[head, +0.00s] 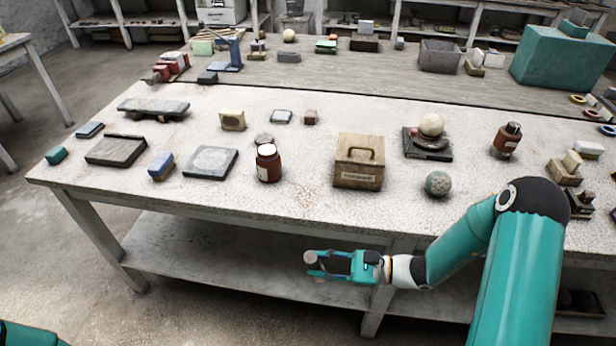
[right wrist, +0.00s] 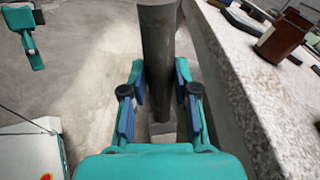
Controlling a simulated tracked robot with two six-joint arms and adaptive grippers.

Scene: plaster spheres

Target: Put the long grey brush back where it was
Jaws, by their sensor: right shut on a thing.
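My right gripper (head: 318,264) is in front of the table's front edge in the head view, below the level of the top. It is shut on a long grey thing, likely the long grey brush (head: 310,257), of which only a small rounded end shows there. In the right wrist view the grey shaft (right wrist: 158,45) runs between the two fingers of the right gripper (right wrist: 160,78). A teal gripper part, apparently my left gripper (right wrist: 30,38), shows at the top left; its jaws are unclear.
The pale worktable (head: 300,215) carries a wooden box (head: 358,170), a brown jar (head: 268,165), a speckled sphere (head: 438,184) and a dark base (head: 425,152) with a pale sphere (head: 431,124). A lower shelf (head: 220,262) is beneath.

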